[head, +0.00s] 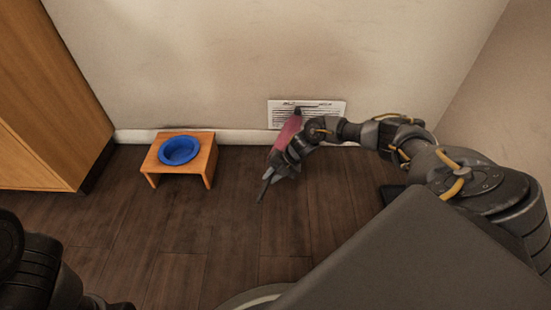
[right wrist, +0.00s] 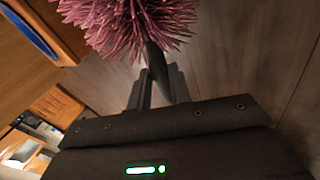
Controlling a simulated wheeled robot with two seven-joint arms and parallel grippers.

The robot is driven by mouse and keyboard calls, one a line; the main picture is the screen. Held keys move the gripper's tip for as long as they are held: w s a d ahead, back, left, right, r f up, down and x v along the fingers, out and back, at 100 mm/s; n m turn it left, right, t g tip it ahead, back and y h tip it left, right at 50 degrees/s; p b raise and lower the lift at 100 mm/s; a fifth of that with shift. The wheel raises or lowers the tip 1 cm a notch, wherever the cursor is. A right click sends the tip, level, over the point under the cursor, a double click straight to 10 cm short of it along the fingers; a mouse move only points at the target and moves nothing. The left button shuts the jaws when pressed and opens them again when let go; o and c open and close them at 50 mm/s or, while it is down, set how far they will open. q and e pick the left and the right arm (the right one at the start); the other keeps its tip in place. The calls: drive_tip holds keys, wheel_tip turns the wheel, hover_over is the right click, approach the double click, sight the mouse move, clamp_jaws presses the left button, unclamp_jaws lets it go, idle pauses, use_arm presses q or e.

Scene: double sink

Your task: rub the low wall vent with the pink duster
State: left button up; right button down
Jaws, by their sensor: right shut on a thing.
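The low wall vent (head: 320,109) is a white slatted rectangle low on the pale wall, just above the baseboard. The pink duster (head: 287,132) is held upright in front of it, its head overlapping the vent's lower left in the head view. I cannot tell whether it touches the slats. My right gripper (head: 281,163) is shut on the duster's dark handle, which sticks out below toward the floor. In the right wrist view the fluffy pink head (right wrist: 130,22) stands beyond the fingers (right wrist: 155,90). My left arm shows only at the bottom left; its fingers are not clearly visible.
A small wooden stand (head: 203,158) with a blue bowl (head: 180,149) stands on the floor to the left of the vent. A wooden cabinet (head: 45,105) is at the far left. The dark plank floor (head: 215,225) between is clear. Another wall meets at the right.

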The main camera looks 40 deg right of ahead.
sight(261, 194)
drive_tip(key=shift+w, duration=0.1)
drive_tip(key=w+a, duration=0.2)
drive_tip(key=a, duration=0.1)
idle(0.4)
drive_tip(key=s+p, duration=0.1)
drive_tip(key=s+a+p, duration=0.2)
drive_tip(key=p, duration=0.1)
drive_tip(key=shift+s+a+r, duration=0.2)
drive_tip(key=shift+r, duration=0.05)
drive_tip(key=shift+s+a+f+p, duration=0.1)
drive_tip(key=shift+s+a+p, duration=0.35)
drive_tip(key=shift+s+p, duration=0.1)
drive_tip(key=shift+s+a+f, duration=0.1)
drive_tip(key=shift+s+a, duration=0.05)
drive_tip(key=shift+s, duration=0.05)
